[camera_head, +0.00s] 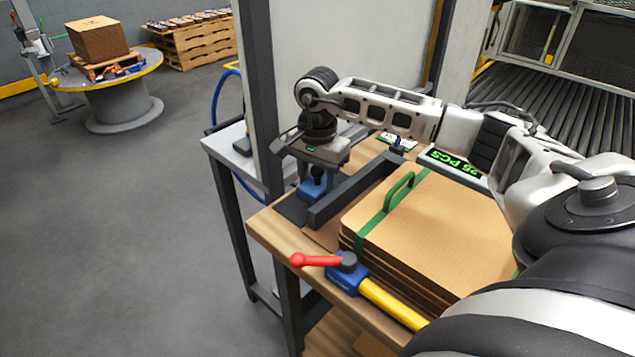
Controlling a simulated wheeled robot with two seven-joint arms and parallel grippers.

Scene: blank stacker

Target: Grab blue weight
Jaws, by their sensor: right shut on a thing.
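The blue weight (312,190) is at the left end of the wooden table, beside a dark angled bar. My right gripper (314,172) points down over it from above. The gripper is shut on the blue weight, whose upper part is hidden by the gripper. The weight's lower part is at or just above a dark pad (290,210); I cannot tell whether it touches. My left gripper is not in view.
A cardboard stack (450,230) with a green strap and handle lies right of the bar (350,190). A clamp with a red lever (318,260) and yellow bar sits at the front edge. A green-lit counter display (455,163) stands behind. Floor at left is clear.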

